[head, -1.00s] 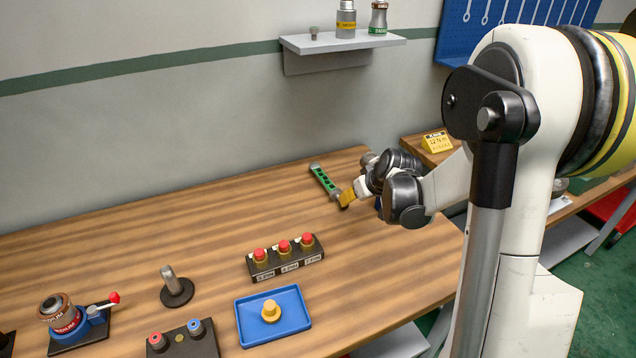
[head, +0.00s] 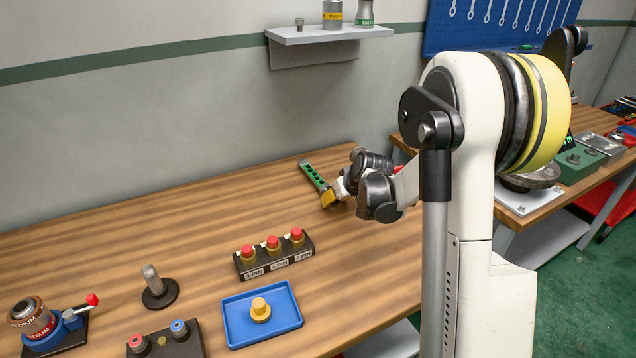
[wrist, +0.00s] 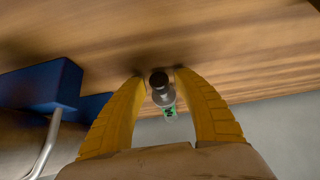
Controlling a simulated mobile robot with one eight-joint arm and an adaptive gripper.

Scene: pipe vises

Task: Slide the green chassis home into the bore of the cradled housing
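The green chassis (head: 314,175) is a slim bar with a green slotted face, near the far end of the wooden table. My gripper (head: 329,199), with yellow fingers, is at its near end. In the wrist view the fingers (wrist: 160,78) close around the chassis's dark round end (wrist: 161,92); a bit of green shows beyond it. The chassis slants up and left from the fingers; its height over the table is hard to tell. The housing (head: 33,320), a ringed cylinder labelled MEDIUM, rests tilted in a blue cradle (head: 73,320) with a red-knobbed lever at lower left.
A box with several red buttons (head: 273,257), a blue tray (head: 233,322) holding a yellow knob, a post on a round base (head: 155,288) and a two-button box (head: 165,340) stand between gripper and housing. A wall shelf (head: 330,35) hangs above. The table's back strip is clear.

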